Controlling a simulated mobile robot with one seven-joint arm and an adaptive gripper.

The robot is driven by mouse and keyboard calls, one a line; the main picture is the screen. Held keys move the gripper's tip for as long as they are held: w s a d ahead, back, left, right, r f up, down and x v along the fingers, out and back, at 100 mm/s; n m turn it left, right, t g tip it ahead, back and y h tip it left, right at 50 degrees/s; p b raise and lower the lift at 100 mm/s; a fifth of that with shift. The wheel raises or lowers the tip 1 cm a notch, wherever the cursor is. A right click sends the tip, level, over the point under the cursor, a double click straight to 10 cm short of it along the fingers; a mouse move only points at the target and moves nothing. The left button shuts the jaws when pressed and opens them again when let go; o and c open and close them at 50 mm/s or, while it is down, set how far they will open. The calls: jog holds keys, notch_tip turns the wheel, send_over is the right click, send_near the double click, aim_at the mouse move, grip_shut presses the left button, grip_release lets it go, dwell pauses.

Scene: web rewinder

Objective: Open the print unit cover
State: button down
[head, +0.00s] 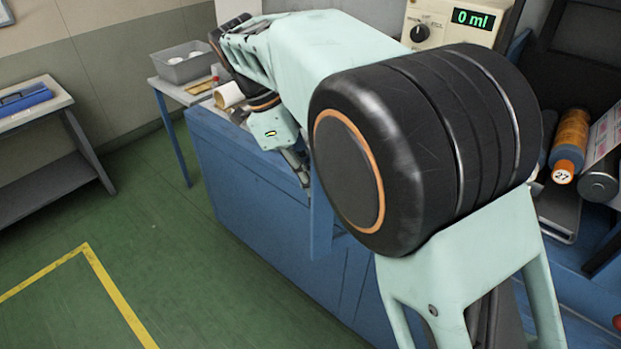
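The machine stands at the right of the head view, partly hidden by my arm. A dark panel (588,52) with a blue frame stands above its rollers at the top right. I cannot tell for certain whether this is the print unit cover, or how far open it is. Below the panel lies an orange and blue roller (570,142) marked 27. My gripper (297,163) is small in the view, near the top front edge of the blue cabinet, well left of the panel. Its fingers are mostly hidden, so I cannot see whether they are open or hold anything.
The blue cabinet (245,190) carries a cream unit (440,28) reading 0 ml. A narrow blue plate (321,218) sticks out at its front. A small table with a grey bin (185,66) stands behind, and a shelf (45,185) at far left. The green floor is clear.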

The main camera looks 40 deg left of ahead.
jog(key=c, duration=2)
grip_release()
jog(key=shift+v, duration=6)
